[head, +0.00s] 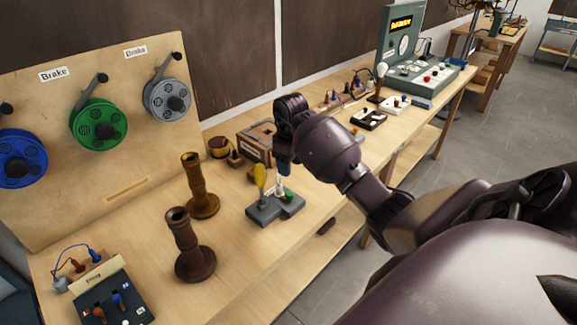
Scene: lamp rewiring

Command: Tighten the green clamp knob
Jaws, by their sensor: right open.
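The green clamp knob (289,196) is a small green piece on the right part of a grey clamp base (264,211) on the workbench. A yellow upright piece (260,176) stands on the left part of the same base, with pale parts between it and the knob. My right gripper (283,169) is open and points down above and slightly behind the knob, apart from it as far as I can tell. Its fingers are small and dark here. My left gripper is not in view.
Two brown turned wooden posts (201,189) stand left of the clamp. A wooden box (256,143) sits behind it. A board (60,190) with blue, green and grey reels rises at the left. A switch box (112,298) lies at front left. A teal test panel (418,85) stands at the far end.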

